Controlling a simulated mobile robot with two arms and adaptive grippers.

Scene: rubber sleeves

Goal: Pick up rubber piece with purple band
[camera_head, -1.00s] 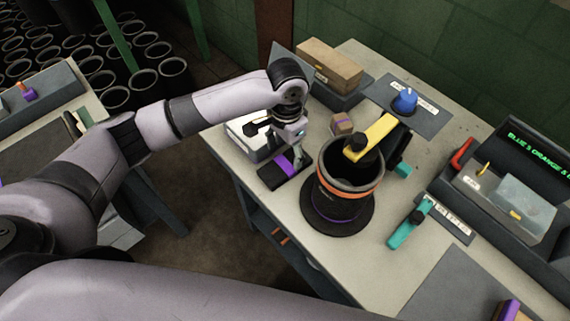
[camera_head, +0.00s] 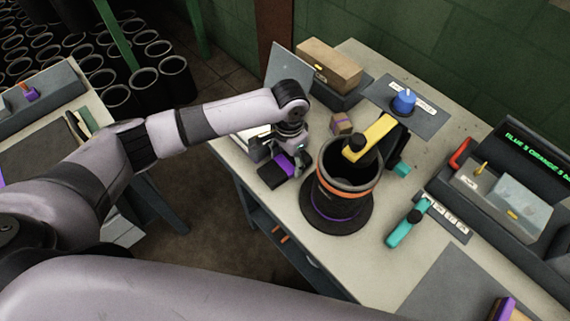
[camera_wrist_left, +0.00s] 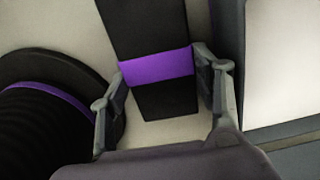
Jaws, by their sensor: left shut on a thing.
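The black rubber piece with a purple band (camera_wrist_left: 157,67) is between the two fingers of my left gripper (camera_wrist_left: 160,88) in the left wrist view. The fingers press on its sides at the band. In the head view the rubber piece (camera_head: 273,174) sits at the table's left edge, partly hidden by my left gripper (camera_head: 298,160). I cannot tell whether it is lifted off the table. My right gripper is not in view.
A black cylinder with orange and purple bands (camera_head: 343,192) stands close to the right, under a yellow-and-black tool (camera_head: 371,138). A white-topped box (camera_wrist_left: 285,62) is close beside the gripper. A teal tool (camera_head: 408,225) lies farther right.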

